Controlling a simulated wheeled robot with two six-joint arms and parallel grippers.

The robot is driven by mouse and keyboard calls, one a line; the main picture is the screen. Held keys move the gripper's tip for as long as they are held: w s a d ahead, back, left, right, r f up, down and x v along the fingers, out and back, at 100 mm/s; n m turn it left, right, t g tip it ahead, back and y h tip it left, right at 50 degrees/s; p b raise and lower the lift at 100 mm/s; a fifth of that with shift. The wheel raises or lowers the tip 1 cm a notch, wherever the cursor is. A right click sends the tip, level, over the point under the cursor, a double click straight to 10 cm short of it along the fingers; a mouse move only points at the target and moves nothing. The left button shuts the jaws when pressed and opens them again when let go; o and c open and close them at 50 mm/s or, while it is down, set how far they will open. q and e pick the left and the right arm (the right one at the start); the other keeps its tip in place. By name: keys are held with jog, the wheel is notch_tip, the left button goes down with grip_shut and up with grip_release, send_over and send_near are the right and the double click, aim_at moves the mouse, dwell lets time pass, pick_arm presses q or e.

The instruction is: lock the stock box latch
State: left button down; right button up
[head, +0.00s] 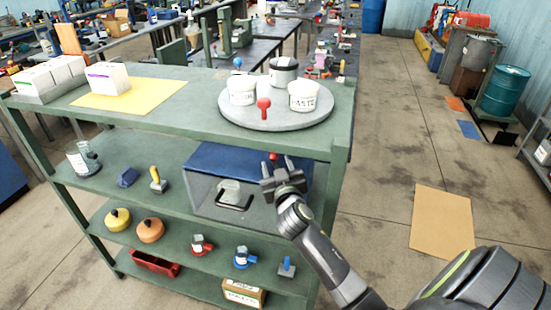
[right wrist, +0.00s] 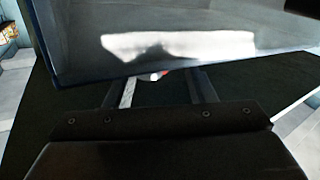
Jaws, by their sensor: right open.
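The stock box (head: 205,187) is a grey, see-through box with a blue lid (head: 225,163) on the shelf under the rack's top. A black handle (head: 234,203) is on its front. A small red knob (head: 273,156) shows just beyond my right gripper (head: 277,166); I take it for the latch, but its position is unclear. My right gripper is open in front of the box's right part. In the right wrist view, the box's glossy face (right wrist: 180,45) fills the top, and a small red and white bit (right wrist: 157,76) shows between the fingers. My left gripper is out of view.
The rack's top (head: 190,95) and a round turntable (head: 275,117) with tubs and a red knob (head: 264,104) overhang the box. A yellow-handled tool (head: 157,180) and a blue item (head: 127,177) stand left of the box. Floor to the right is open around a tan mat (head: 443,222).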

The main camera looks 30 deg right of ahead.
jog(key=shift+x, duration=1.15)
grip_shut()
